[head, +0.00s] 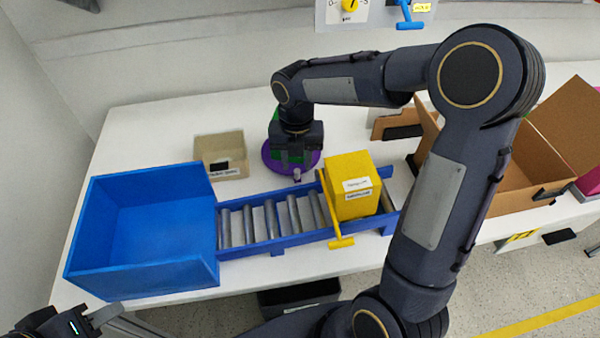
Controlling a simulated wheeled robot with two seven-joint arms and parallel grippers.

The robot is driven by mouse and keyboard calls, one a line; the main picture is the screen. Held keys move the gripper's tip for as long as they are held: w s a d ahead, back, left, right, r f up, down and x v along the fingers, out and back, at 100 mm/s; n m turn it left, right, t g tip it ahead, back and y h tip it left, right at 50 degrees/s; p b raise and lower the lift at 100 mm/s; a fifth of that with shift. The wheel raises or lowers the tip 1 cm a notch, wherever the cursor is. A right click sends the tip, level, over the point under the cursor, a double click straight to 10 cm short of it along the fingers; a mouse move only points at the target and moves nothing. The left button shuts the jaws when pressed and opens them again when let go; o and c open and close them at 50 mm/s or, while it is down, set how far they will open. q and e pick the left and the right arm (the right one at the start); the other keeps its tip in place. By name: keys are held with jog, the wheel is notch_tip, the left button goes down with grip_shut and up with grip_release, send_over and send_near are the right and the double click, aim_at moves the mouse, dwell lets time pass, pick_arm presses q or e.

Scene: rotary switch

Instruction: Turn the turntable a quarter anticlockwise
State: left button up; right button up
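The turntable (311,169) is a round purple disc on the white table, behind the roller conveyor. A small light peg (297,175) shows near its front edge, and something green stands on it, mostly hidden. My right gripper (296,162) points down over the disc and covers its middle. Whether its fingers are apart or touch anything is too small to tell. My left gripper (98,318) is at the bottom left corner, low in front of the table and far from the turntable. Its fingers are only partly clear.
A blue bin (143,270) stands at the left, joined by a roller conveyor (262,222) with a yellow box (348,202) behind a yellow gate bar (338,243). A beige tray (222,173) stands left of the turntable. An open cardboard box (538,155) is at the right.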

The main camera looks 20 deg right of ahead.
aim_at(297, 168)
notch_tip(297, 168, down, 5)
jog(key=shift+f, duration=0.15)
grip_shut()
dwell(0.4)
